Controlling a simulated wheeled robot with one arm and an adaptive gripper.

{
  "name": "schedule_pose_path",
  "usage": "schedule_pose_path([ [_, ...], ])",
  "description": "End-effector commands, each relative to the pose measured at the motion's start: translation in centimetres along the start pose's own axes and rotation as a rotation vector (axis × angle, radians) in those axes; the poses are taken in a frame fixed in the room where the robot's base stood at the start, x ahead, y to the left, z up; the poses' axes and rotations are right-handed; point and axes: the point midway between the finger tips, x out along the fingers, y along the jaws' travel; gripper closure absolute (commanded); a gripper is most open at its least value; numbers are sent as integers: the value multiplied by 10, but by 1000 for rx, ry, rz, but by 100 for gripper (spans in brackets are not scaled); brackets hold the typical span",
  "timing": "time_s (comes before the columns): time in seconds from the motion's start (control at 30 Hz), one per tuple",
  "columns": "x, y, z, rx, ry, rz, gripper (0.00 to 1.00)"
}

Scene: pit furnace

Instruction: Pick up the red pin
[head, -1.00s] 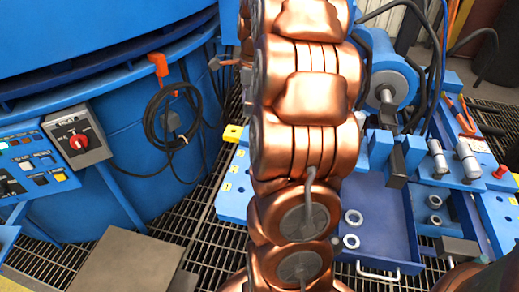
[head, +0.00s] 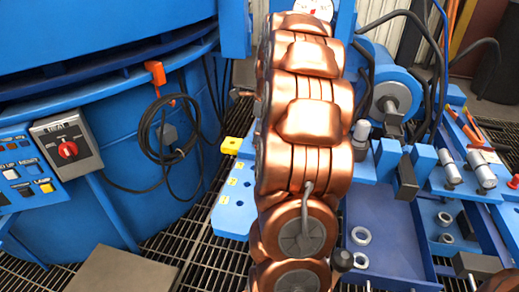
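A small red pin (head: 514,181) shows at the right edge of the head view, partly cut off by the frame. It stands on the right part of the blue workbench (head: 425,180), to the right of silver cylindrical fittings (head: 482,171). My copper-coloured arm rises through the middle of the view and hides part of the bench. My gripper is not in view, so its distance from the pin and its state do not show.
A blue tray (head: 385,225) beside my arm has metal rings (head: 361,236) at its left side. Orange-handled tools (head: 466,130) lie at the back right. The large blue furnace (head: 90,90) and a control panel with a red switch (head: 68,149) fill the left. Grating covers the floor.

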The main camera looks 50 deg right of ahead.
Motion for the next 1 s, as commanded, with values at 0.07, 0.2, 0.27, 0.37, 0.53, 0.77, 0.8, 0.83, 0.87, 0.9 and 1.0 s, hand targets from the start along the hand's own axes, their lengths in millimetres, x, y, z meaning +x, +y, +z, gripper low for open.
schedule_pose_path([
  [0.07, 15, 0, 0, -1, 0, 1, 46],
  [0.2, 22, -1, 0, 0, -1, -3, 46],
  [0.27, 22, -1, 0, 0, -1, -4, 46],
  [0.37, 21, -1, 0, 0, -1, -4, 46],
  [0.53, 21, -1, 0, 0, -1, -3, 61],
  [0.77, 21, -1, 0, 0, -1, -3, 85],
  [0.8, 21, -1, 0, 0, -1, -3, 89],
  [0.83, 21, -1, 0, 0, -1, -3, 92],
  [0.87, 21, -1, 0, 0, -1, -3, 95],
  [0.9, 21, -1, 0, 0, -1, -3, 99],
  [1.0, 21, -1, 0, 0, -1, -3, 100],
])
